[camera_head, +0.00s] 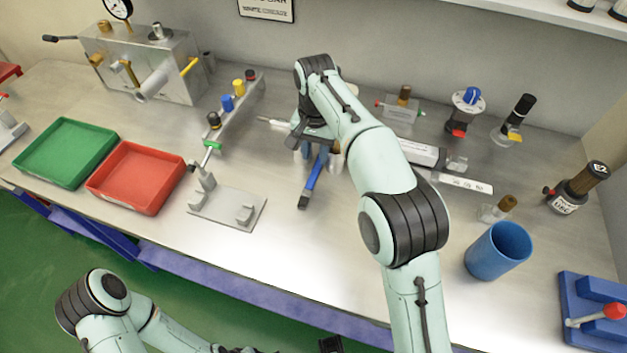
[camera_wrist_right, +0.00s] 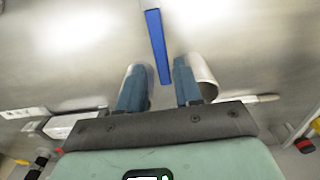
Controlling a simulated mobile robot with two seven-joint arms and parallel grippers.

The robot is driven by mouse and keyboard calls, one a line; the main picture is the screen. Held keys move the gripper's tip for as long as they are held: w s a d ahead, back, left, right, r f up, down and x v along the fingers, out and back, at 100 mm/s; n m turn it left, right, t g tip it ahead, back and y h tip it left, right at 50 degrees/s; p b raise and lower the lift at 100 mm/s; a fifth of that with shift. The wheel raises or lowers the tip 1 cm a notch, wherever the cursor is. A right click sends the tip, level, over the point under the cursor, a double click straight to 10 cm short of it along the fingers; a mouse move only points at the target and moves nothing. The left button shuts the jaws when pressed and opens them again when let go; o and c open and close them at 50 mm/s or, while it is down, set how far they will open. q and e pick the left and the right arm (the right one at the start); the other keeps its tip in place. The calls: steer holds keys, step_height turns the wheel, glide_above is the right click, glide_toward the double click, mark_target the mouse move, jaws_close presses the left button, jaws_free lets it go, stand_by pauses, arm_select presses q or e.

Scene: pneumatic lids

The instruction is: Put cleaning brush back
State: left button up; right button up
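The cleaning brush, with a blue handle (camera_head: 314,178) and a black end, lies on the steel bench in the head view. Its far part is hidden by my right gripper. In the right wrist view a blue bar (camera_wrist_right: 156,38), apparently its handle, runs down to the gap between the fingers. My right gripper (camera_head: 315,152) is over its far end, pointing down. In the wrist view the right gripper (camera_wrist_right: 158,66) has its fingers well apart, touching neither side of the handle. My left arm is low at the left; its gripper is at most partly seen at the bottom edge.
A pale cylinder (camera_wrist_right: 206,78) stands close by the right fingers. A blue cup (camera_head: 498,251) stands at the right. Green (camera_head: 66,150) and red (camera_head: 137,177) trays lie left, beside a grey fixture (camera_head: 228,206). The bench front between fixture and cup is mostly clear.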

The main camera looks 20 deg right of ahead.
mark_target(315, 171)
step_height(315, 171, down, 6)
steer(key=shift+r+b, duration=0.15)
steer(key=shift+b, duration=0.5)
jaws_close()
